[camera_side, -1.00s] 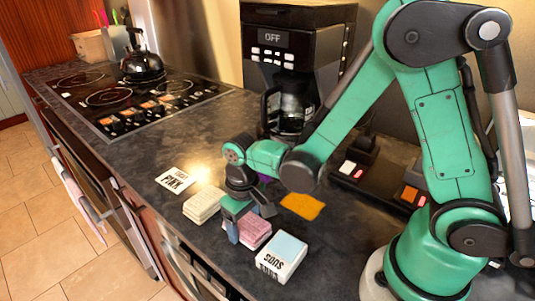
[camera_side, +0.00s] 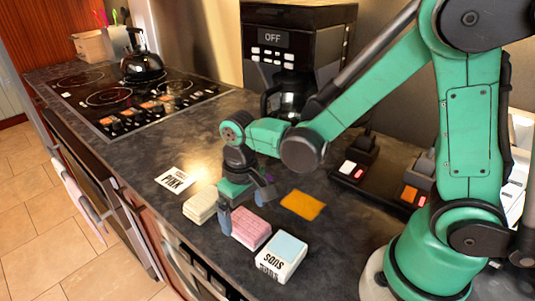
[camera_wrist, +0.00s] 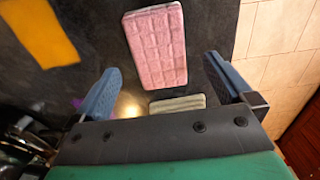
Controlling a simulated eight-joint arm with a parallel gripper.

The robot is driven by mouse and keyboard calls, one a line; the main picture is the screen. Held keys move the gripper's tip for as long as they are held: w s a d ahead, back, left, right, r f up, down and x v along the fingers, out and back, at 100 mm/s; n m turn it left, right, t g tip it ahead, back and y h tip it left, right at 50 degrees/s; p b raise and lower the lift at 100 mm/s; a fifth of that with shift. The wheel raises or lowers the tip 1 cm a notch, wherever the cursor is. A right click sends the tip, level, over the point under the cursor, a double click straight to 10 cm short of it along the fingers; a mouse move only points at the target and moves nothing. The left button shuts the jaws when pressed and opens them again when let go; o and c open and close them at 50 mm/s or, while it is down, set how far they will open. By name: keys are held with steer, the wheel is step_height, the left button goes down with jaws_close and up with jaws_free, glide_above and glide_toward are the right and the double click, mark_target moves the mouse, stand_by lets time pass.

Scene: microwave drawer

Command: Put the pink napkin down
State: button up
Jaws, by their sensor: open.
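The pink napkin (camera_side: 250,230) is a folded, quilted-looking block lying flat on the dark counter, between a cream block and a white-and-blue block. It also shows whole in the wrist view (camera_wrist: 157,45), top centre. My gripper (camera_side: 246,200) is open and empty, with its blue fingers apart, above the counter near the napkin's far-left end. In the wrist view the open fingers (camera_wrist: 162,68) appear on either side of the napkin's lower end, and nothing is held.
A cream block (camera_side: 201,204) sits left of the napkin. A white-and-blue lettered block (camera_side: 283,257) is at right. An orange cloth (camera_side: 303,205) lies behind.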

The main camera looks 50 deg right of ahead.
step_height(320, 180, up, 8)
steer(key=s+d+r+t, duration=0.2)
steer(key=d+t, duration=0.3)
steer(key=t, duration=0.2)
steer(key=shift+s+d, duration=0.4)
steer(key=shift+r, duration=0.1)
stand_by(0.8)
steer(key=g, duration=0.6)
glide_above(246, 221)
steer(key=f, duration=0.7)
steer(key=shift+d, duration=0.2)
steer(key=shift+a+f+g, duration=0.2)
steer(key=shift+f+g, duration=0.3)
steer(key=shift+f, duration=2.8)
steer(key=shift+c, duration=0.2)
